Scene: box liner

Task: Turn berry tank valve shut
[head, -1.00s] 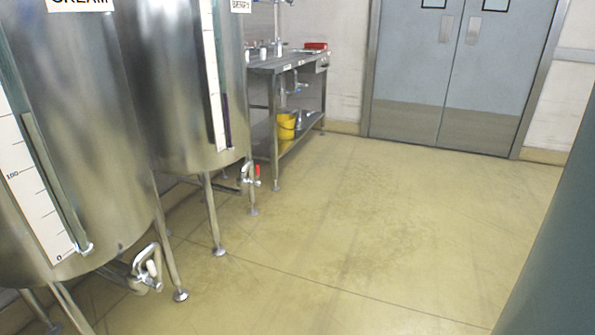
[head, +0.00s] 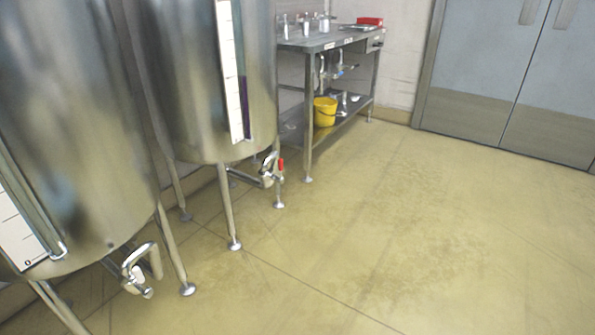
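The berry tank (head: 190,90) is the steel tank in the middle left of the head view, on steel legs. Its sight gauge (head: 233,80) shows a dark purple column beside a white scale. Neither of my grippers is in view.
A nearer steel tank (head: 70,130) with its own outlet valve (head: 140,270) stands at the left. A steel sink bench (head: 330,40) with a yellow bucket (head: 325,112) on its lower shelf stands behind. Grey double doors (head: 520,70) close the back right. The floor (head: 400,220) is clear.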

